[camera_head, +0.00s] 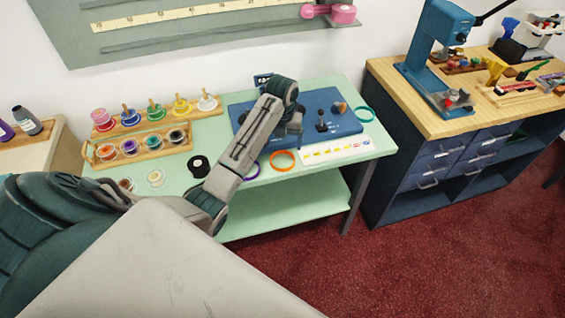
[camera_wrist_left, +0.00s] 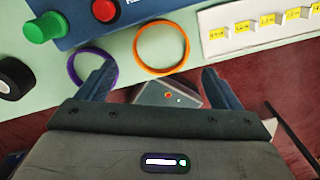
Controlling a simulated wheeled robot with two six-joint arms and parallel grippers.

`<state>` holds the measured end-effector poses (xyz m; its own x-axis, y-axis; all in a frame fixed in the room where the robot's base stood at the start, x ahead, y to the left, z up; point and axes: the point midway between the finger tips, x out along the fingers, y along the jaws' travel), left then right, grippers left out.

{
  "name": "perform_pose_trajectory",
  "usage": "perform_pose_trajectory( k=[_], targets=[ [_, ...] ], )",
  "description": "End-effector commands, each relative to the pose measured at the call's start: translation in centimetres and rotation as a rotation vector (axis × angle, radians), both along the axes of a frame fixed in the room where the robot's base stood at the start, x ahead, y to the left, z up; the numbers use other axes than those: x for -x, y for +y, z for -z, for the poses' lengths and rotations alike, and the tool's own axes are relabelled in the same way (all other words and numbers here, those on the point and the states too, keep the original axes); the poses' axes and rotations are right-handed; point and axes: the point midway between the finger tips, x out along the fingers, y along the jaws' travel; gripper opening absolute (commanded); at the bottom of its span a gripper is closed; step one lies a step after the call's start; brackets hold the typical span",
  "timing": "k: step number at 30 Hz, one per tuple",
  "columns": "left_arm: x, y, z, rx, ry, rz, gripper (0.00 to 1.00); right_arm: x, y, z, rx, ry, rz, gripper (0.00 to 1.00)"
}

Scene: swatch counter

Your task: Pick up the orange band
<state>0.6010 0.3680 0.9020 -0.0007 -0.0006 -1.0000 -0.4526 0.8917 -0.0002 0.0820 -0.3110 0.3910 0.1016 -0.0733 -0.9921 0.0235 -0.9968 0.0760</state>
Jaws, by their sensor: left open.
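The orange band (camera_head: 282,169) lies flat near the front edge of the pale green counter, in front of the blue board. In the left wrist view the orange band (camera_wrist_left: 137,47) is a whole ring in the upper middle, beyond the fingertips. My right gripper is not in view.
A purple band (camera_wrist_left: 73,67) lies left of the orange one, close to a fingertip in the picture. A white labelled strip (camera_head: 330,153) lies to the right. The blue board (camera_head: 240,108) is behind, a black roll (camera_head: 199,166) left, a teal band (camera_head: 371,113) far right.

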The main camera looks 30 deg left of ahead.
Motion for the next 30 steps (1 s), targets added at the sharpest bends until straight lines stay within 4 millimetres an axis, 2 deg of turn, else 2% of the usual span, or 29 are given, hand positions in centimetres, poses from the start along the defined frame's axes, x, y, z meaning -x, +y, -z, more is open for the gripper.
perform_pose_trajectory(
  k=[1,8,13,17,25,26,30],
  targets=[
    [0.0,0.0,0.4,0.001,0.003,0.000,0.87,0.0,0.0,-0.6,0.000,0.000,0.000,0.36],
    [0.1,-0.1,2.2,0.000,0.002,-0.001,0.87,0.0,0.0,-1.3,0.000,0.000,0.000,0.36],
    [0.2,-0.3,4.5,0.001,0.004,-0.002,0.87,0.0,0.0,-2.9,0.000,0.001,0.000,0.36],
    [0.1,-0.3,6.3,0.000,0.002,-0.002,0.87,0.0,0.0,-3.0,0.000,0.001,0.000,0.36],
    [0.1,-0.2,6.9,-0.001,0.000,-0.001,0.87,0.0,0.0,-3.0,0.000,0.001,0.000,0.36],
    [0.1,-0.2,6.9,-0.001,0.000,-0.001,0.85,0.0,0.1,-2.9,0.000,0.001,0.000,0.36],
    [0.1,-0.2,6.9,-0.002,-0.001,-0.001,0.57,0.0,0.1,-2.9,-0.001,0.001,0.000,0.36]
  ],
)
